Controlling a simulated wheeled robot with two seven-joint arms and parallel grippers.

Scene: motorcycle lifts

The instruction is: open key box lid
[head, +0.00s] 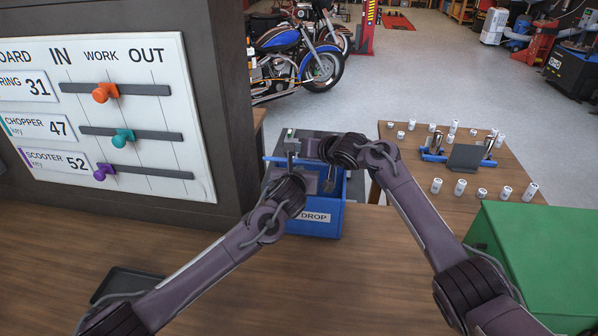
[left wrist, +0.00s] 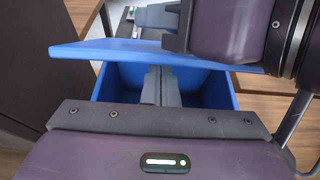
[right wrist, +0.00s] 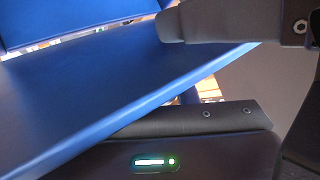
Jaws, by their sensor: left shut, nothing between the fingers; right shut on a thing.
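The blue key box (head: 322,230) with a DROP label stands at the counter's far edge in the head view. Its blue lid (left wrist: 110,50) is partly raised, with a gap to the box rim in the left wrist view. My right gripper (head: 310,149) is shut on the lid, which fills much of the right wrist view (right wrist: 90,90). My left gripper (left wrist: 160,88) is shut and empty, its fingers at the open box below the lid. My wrists hide part of the box and lid in the head view.
A board with coloured sliders (head: 110,120) stands at the left. A green box (head: 535,260) is on the right. A dark tray (head: 125,283) lies at front left. Behind, a wooden table (head: 410,160) holds several small cylinders. The counter's middle is clear.

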